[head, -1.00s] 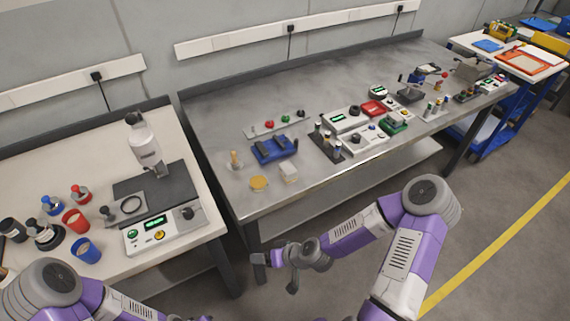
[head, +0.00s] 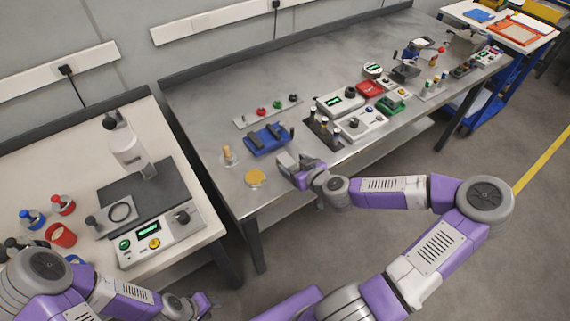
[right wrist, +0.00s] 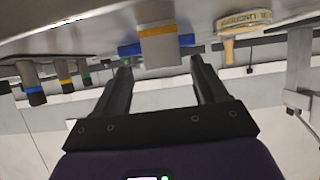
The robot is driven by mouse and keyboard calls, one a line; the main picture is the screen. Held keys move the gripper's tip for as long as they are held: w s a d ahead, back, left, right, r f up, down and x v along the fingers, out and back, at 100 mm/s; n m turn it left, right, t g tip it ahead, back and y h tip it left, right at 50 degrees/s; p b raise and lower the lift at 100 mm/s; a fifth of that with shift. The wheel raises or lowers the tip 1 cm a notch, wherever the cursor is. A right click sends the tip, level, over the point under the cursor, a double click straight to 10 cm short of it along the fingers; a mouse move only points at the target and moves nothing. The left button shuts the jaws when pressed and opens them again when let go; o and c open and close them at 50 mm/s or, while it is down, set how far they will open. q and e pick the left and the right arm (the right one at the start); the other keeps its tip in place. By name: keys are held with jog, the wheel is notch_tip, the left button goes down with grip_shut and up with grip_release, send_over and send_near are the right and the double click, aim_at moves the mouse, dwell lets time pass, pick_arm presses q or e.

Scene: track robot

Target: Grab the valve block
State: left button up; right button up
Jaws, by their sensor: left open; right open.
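The valve block appears to be the small grey metal block with a yellow band (right wrist: 158,42) in the right wrist view, straight beyond the fingertips. In the head view my right gripper (head: 288,168) is at the front edge of the grey bench and mostly covers that block. The right gripper (right wrist: 161,70) is open, its two dark fingers spread to either side of the block's line. The block looks just past the tips, not clasped. My left gripper (head: 200,303) is open and empty, low in front of the white table.
A blue fixture (head: 268,138) stands just behind the block. A yellow disc (head: 255,177) and a wooden-handled piece (head: 228,156) are to its left. A dark rack (head: 323,132) with several upright pieces is to the right.

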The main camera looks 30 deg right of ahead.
aim_at(287, 160)
jog(key=x, duration=0.1)
jog(key=b+x, duration=0.1)
jog(key=x, duration=0.1)
jog(key=shift+w+a+f, duration=0.2)
jog(key=shift+w+a, duration=0.1)
jog(key=shift+w, duration=0.05)
jog(key=shift+w+f+b, duration=0.15)
jog(key=shift+w+b, duration=0.2)
jog(key=shift+w, duration=0.05)
jog(key=c, duration=1.3)
jog(key=shift+r, duration=0.2)
